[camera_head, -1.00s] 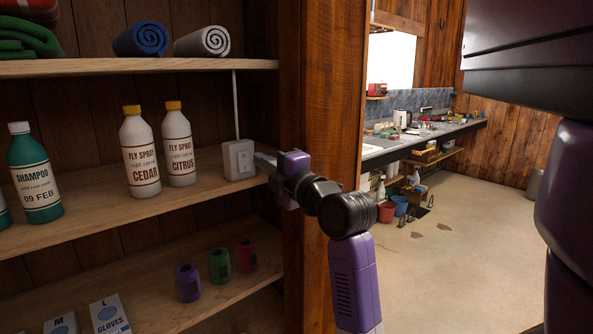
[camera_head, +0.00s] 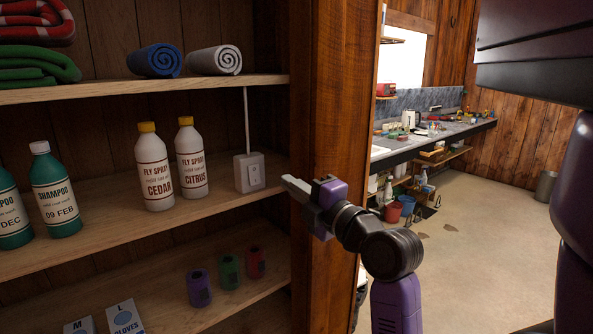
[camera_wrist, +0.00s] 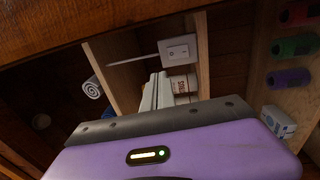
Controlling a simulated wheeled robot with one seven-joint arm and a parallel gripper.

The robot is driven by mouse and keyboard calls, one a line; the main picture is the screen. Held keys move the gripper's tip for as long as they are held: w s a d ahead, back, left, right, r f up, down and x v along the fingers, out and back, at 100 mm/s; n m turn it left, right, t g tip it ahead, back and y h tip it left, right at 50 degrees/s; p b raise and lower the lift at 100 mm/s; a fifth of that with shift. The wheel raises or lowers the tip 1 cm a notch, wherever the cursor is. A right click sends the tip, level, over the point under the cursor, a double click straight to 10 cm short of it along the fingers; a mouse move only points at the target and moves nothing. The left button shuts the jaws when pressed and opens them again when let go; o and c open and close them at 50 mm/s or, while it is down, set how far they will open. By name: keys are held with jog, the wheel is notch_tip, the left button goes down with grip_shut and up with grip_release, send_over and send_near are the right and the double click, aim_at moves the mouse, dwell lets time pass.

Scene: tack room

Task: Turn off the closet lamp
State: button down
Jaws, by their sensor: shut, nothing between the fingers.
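A white switch box (camera_head: 249,172) with a rocker (camera_head: 256,175) stands at the back of the closet's middle shelf, right of the fly spray bottles. A thin white conduit (camera_head: 246,115) runs up from it. The box also shows in the wrist view (camera_wrist: 178,50), beyond my fingertips. My gripper (camera_head: 287,181) is shut and empty, in front and to the right of the box, with a gap between them. Its fingers show in the wrist view (camera_wrist: 157,88). I cannot tell which way the rocker is set. No lamp is in view.
Fly spray bottles (camera_head: 154,168) and (camera_head: 191,160) and shampoo bottles (camera_head: 54,190) stand left on the shelf. A wooden post (camera_head: 338,130) bounds the closet at right. Rolled cloths (camera_head: 155,60) lie above, small coloured rolls (camera_head: 229,272) below. Open floor (camera_head: 465,240) lies right.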

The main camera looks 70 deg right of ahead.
jog(key=shift+s+a+r+p, duration=0.2)
jog(key=shift+s+p, duration=0.35)
jog(key=shift+p, duration=0.85)
jog(key=shift+f, duration=0.1)
jog(key=shift+a, duration=0.1)
